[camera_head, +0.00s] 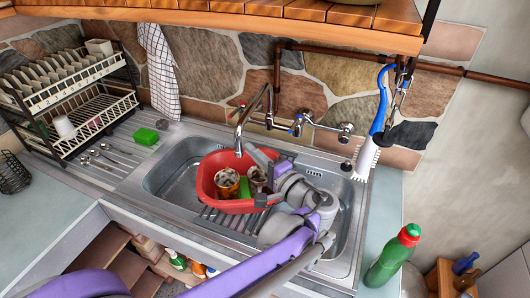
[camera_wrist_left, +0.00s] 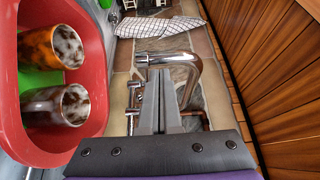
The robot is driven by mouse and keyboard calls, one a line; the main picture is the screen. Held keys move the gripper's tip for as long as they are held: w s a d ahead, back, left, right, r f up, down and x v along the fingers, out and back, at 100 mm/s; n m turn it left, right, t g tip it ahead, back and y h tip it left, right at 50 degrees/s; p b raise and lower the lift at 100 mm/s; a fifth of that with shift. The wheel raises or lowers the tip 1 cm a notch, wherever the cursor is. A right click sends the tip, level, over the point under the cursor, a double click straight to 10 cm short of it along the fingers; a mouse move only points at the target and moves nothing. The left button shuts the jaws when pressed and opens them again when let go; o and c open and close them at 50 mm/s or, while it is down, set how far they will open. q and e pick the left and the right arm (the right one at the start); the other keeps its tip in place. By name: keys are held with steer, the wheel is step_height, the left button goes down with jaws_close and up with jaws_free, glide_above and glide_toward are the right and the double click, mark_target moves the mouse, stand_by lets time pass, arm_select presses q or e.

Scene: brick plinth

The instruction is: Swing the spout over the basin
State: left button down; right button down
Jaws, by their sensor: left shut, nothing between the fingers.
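The metal spout (camera_head: 252,108) curves up from the wall tap (camera_head: 300,124) and down to the left. Its tip hangs near the rear rim of the red tub (camera_head: 208,177) in the sink basin (camera_head: 165,180). The spout also shows in the left wrist view (camera_wrist_left: 192,72), just beyond the fingertips. My left gripper (camera_head: 254,152) is shut and empty, close to the right of the spout's lower end. I cannot tell whether it touches. My left arm covers part of the sink's right side. My right gripper is not in view.
The tub holds an orange mug (camera_head: 228,182), another mug (camera_head: 257,176) and something green. A brush (camera_head: 367,155) hangs at the right. A green bottle (camera_head: 393,256) stands on the right counter. A dish rack (camera_head: 70,100) stands at the left. A wooden shelf (camera_head: 270,22) overhangs the sink.

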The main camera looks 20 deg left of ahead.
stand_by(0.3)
arm_select(q)
steer(key=shift+s+a, duration=0.25)
steer(key=shift+a, duration=0.85)
steer(key=shift+w+d, duration=0.1)
